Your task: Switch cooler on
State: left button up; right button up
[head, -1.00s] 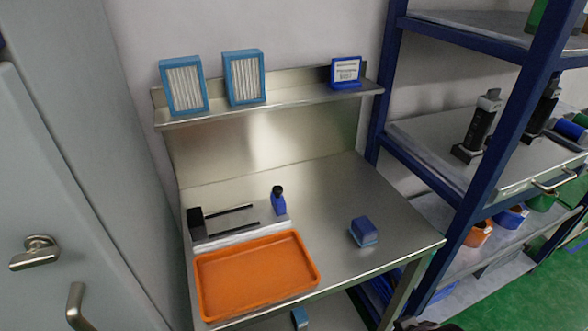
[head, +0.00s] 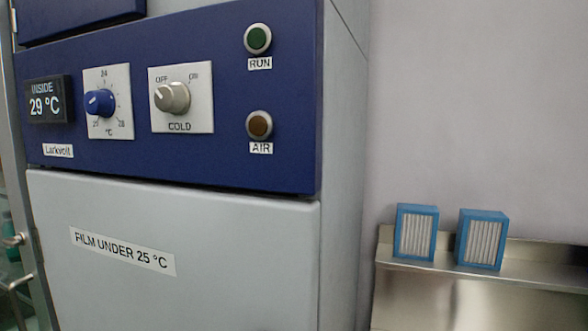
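The cooler (head: 190,255) is a tall grey cabinet with a dark blue control panel (head: 215,60) across its upper front. The COLD knob (head: 173,98) is beige-grey on a white plate marked OFF and ON; its pointer is turned toward the left, on the OFF side. The blue temperature knob (head: 100,102) sits left of it on a °C dial. The display (head: 48,100) reads INSIDE 29 °C. The green RUN lamp (head: 258,38) and the brown AIR lamp (head: 259,125) look dark. Neither of my grippers is in view.
A label (head: 122,250) on the cooler front reads FILM UNDER 25 °C. To the right, a steel shelf (head: 480,275) against the wall holds two blue-framed pleated filters (head: 416,232). Door handles (head: 14,241) show at the far left edge.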

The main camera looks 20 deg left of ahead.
aim_at(175, 98)
jog(key=k+j+u, duration=0.1)
jog(key=u, duration=0.25)
jog(key=k+j+u, duration=0.15)
jog(key=u, duration=0.25)
jog(key=k+j+u, duration=0.1)
jog(key=u, duration=0.25)
